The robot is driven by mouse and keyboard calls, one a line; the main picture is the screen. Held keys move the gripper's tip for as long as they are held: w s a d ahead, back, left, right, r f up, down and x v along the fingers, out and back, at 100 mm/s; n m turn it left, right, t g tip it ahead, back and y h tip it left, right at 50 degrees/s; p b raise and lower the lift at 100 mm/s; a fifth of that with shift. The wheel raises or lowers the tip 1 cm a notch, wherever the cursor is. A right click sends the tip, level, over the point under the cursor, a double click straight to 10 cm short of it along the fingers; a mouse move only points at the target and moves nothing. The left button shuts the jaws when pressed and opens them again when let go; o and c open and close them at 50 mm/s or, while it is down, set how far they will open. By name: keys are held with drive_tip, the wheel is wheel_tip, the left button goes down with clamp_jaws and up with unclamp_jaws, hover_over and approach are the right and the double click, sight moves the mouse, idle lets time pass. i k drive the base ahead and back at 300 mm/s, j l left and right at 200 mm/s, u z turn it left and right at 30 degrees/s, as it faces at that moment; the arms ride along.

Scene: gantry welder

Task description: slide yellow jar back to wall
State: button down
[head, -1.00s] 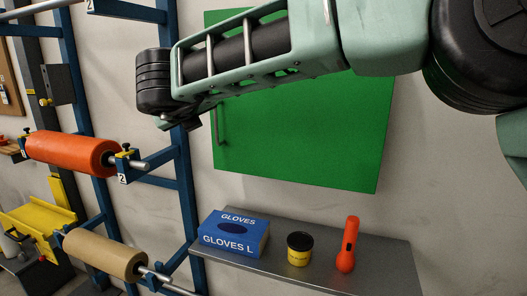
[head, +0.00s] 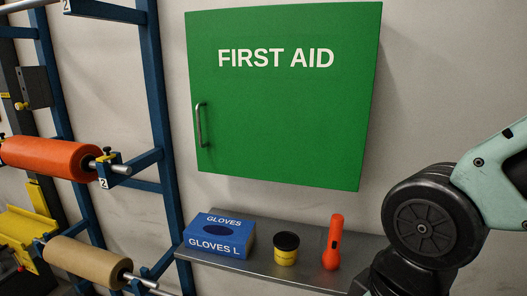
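The yellow jar (head: 285,257) with a black lid (head: 286,241) stands upright on a narrow grey metal shelf (head: 225,262) against the wall. It sits between a blue gloves box (head: 219,234) on its left and an orange flashlight (head: 333,243) on its right. Bare shelf shows between the jar and the wall behind it. My arm is at the right of the head view, with its black joint near the shelf's right end. My gripper is outside the picture.
A green first aid cabinet (head: 280,120) hangs on the wall above the shelf. A blue rack (head: 160,110) with an orange roll (head: 50,158) and a tan roll (head: 85,262) stands at the left. The wall right of the cabinet is clear.

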sight(285, 244)
drive_tip(key=k+j+u, duration=0.1)
drive_tip(key=j+u, duration=0.25)
drive_tip(key=k+j+u, duration=0.1)
drive_tip(key=u, duration=0.3)
drive_tip(key=j+u, duration=0.35)
drive_tip(key=l, duration=0.05)
